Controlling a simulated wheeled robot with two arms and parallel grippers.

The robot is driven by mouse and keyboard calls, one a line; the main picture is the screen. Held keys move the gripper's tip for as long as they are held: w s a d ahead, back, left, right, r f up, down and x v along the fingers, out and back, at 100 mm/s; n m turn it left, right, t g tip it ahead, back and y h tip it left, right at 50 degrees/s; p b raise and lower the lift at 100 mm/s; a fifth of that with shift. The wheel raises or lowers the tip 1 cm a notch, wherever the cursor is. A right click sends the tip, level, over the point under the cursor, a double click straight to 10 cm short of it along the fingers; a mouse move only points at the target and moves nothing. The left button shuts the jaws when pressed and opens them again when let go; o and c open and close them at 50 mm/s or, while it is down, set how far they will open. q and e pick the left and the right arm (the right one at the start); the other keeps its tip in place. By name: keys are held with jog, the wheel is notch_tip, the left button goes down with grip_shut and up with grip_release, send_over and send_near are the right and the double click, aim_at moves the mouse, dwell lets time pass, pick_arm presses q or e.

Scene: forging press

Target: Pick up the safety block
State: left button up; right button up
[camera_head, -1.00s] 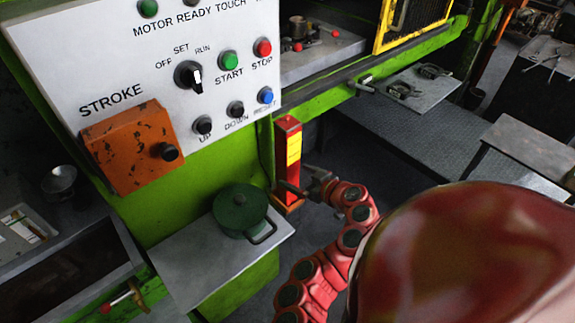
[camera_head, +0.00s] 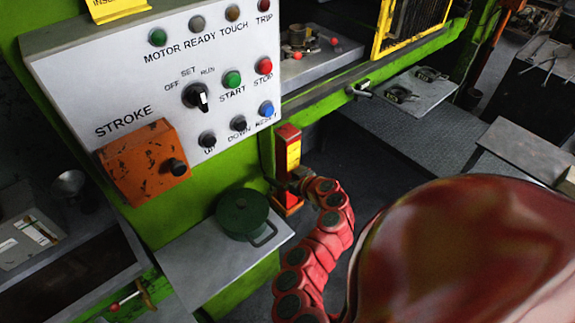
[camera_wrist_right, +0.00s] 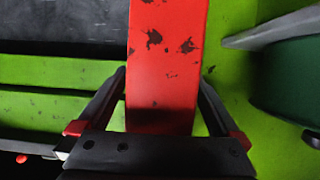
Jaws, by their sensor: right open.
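The safety block (camera_head: 291,150) is a tall red bar with a yellow label, standing upright against the green press frame. Its lower part shows an orange-red base. My right gripper (camera_head: 297,178) is at the block's lower half and hides part of it. In the right wrist view, the scuffed red block (camera_wrist_right: 165,60) runs between the two fingers of my right gripper (camera_wrist_right: 162,95). The fingers are open, one on each side, with a visible gap at least on the right. My left gripper is not in view.
A grey shelf (camera_head: 190,262) with a green lidded pot (camera_head: 242,212) is close left of the block. The control panel (camera_head: 130,80) with an orange box (camera_head: 140,165) is above left. A grey plate (camera_head: 425,90) juts out at the right. Dark floor lies right of the block.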

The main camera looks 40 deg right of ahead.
grip_shut()
dwell(0.5)
jog(key=shift+r, duration=0.1)
